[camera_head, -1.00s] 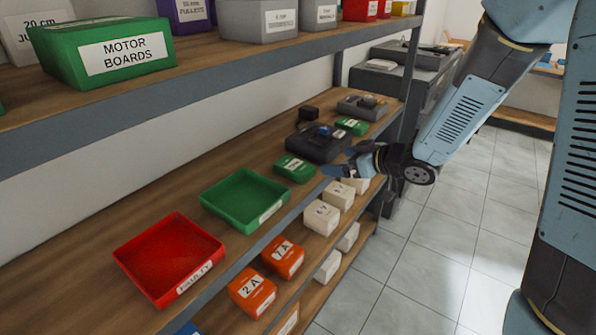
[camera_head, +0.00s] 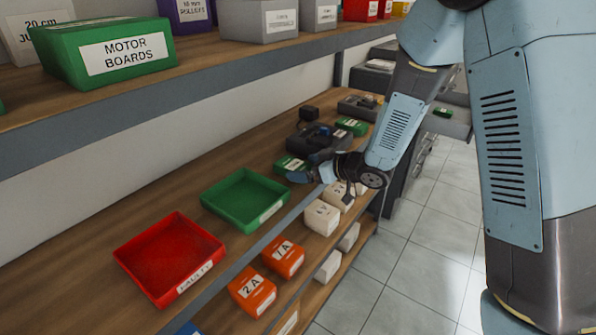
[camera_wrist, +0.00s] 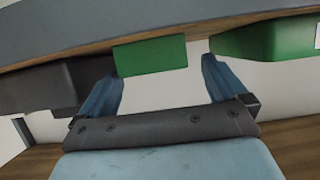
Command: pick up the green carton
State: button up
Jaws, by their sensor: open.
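A green carton (camera_head: 290,163) with a white label lies on the shelf, just beyond the green tray. My gripper (camera_head: 303,176) is beside its front side and hides part of it. In the wrist view the plain green carton face (camera_wrist: 150,55) is ahead of my gripper (camera_wrist: 163,70), nearer the left finger. The fingers are apart with nothing between them. I cannot tell whether a finger touches the carton. A second green carton (camera_head: 352,126) lies farther along the shelf, by dark devices.
An open green tray (camera_head: 246,200) and a red tray (camera_head: 170,258) stand nearer on the same shelf. Dark devices (camera_head: 316,140) stand behind the carton. White boxes (camera_head: 321,217) and orange bins (camera_head: 252,290) are below the front edge. The upper shelf (camera_head: 200,62) overhangs.

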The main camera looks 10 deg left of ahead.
aim_at(298, 167)
jog(key=shift+x, duration=2.45)
jog(key=shift+w+r, duration=0.1)
jog(key=shift+c, duration=0.4)
jog(key=c, duration=1)
